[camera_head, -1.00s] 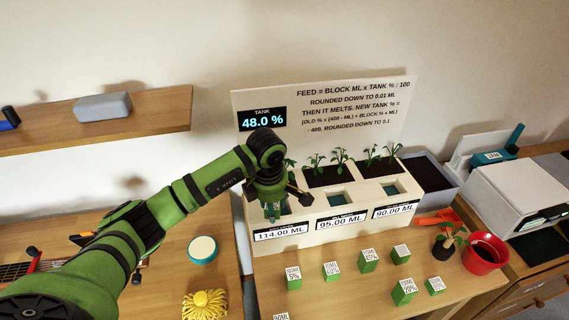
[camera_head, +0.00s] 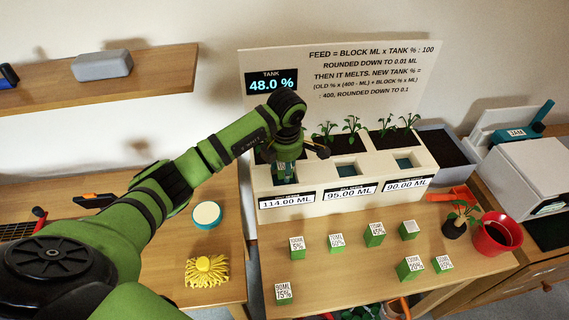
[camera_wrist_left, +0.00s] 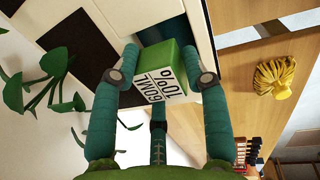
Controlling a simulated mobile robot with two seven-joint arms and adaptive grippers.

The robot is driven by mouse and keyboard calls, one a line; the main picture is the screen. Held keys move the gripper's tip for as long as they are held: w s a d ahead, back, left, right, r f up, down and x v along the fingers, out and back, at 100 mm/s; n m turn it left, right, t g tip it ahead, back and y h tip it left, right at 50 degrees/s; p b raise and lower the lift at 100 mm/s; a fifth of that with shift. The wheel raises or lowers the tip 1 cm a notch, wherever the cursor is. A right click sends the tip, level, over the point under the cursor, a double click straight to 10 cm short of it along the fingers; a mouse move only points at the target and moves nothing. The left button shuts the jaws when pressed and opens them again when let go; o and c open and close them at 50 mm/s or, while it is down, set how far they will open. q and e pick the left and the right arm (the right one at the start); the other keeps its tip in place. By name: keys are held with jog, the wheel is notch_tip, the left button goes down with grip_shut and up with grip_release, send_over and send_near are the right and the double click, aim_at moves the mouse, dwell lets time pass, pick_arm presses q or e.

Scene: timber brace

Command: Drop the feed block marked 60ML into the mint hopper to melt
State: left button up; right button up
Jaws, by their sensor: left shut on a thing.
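My left gripper (camera_head: 284,172) is shut on a green block (camera_wrist_left: 163,56) whose white label reads 60ML 10%. In the left wrist view the block sits between the two teal fingers, over or at a dark teal opening (camera_wrist_left: 158,34) in the white housing. In the head view the gripper is at the left hopper of the white feeder (camera_head: 330,208), above the 114.00 ML display (camera_head: 286,201). The small name over that display is too blurred to read. The gripper mostly hides the block and that opening in the head view. My right gripper is not in view.
Other hopper openings are in the middle (camera_head: 348,170) and at the right (camera_head: 403,162). Several green blocks (camera_head: 297,252) stand on the front table. A red pot (camera_head: 495,235) and potted seedling (camera_head: 456,222) are at its right. A tank screen (camera_head: 271,82) reads 48.0 %.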

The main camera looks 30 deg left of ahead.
pick_arm(q)
jog(key=o, duration=1.4)
jog(key=shift+c, duration=0.2)
